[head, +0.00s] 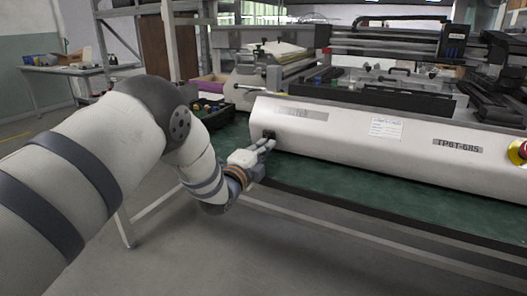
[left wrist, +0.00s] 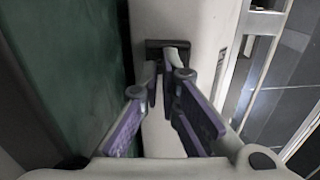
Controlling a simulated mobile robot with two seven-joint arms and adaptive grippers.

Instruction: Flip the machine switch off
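The machine (head: 370,134) is a long white housing with labels on its front. Its switch (head: 269,134) is a small dark block at the left end of that front; it also shows in the left wrist view as a dark block (left wrist: 154,44). My left gripper (head: 267,146) reaches the switch from the front left. In the left wrist view its two fingers (left wrist: 160,68) are apart, with a narrow gap between the tips. The tips lie at the switch and partly cover it; I cannot tell whether they touch it. My right gripper is not in view.
The machine stands on a green tabletop (head: 350,196) with a dark front edge. A round yellow and red button (head: 521,151) is at the machine's right end. A tray of small parts (head: 209,108) lies left of the machine. The floor in front is clear.

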